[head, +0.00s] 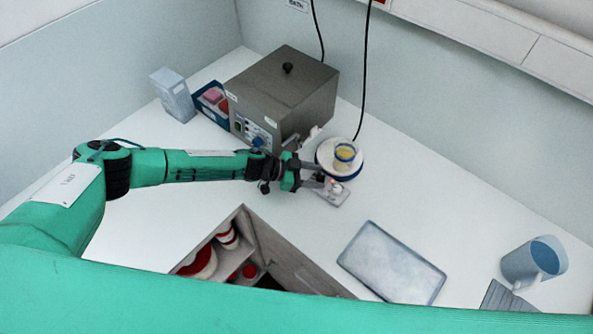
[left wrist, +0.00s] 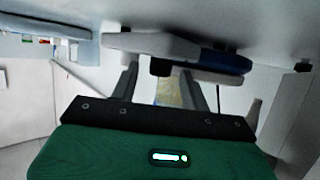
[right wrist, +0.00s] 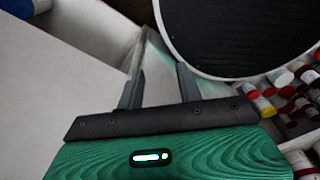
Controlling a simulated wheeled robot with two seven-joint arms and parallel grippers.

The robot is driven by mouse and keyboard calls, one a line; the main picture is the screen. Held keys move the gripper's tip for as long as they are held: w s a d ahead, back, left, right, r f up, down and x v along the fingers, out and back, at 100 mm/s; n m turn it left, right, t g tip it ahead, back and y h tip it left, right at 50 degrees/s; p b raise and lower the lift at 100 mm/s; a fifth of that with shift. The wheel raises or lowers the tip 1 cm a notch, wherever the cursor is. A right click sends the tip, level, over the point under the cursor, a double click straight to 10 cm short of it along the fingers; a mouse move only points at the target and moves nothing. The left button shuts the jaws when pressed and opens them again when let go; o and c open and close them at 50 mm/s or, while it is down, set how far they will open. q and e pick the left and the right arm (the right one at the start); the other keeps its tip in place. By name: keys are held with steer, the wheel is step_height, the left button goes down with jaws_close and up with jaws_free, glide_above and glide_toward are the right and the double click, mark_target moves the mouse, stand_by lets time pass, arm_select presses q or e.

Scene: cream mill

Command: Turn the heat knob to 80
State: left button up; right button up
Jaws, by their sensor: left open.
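A hot plate with a round white top and blue rim (head: 323,157) stands right of the metal box. A beaker of yellow liquid (head: 345,154) is on it. Its small grey front panel (head: 338,198) is partly covered by my left gripper (head: 328,182), which is open over it. In the left wrist view, a small dark knob-like piece (left wrist: 160,66) shows between the tips of my left gripper (left wrist: 160,78); I cannot tell whether they touch it. No scale or setting is readable. My right gripper (right wrist: 160,82) is open and empty, seen only in its wrist view.
The metal box (head: 285,90) with a knobbed panel stands close behind my left arm. A blue bin (head: 210,102) and a pale carton (head: 173,95) are left of it. An open drawer (head: 240,225) is in front.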

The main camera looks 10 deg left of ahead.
arm_select(q)
steer(key=b+v, duration=0.3)
steer(key=v, duration=1)
steer(key=shift+b, duration=0.4)
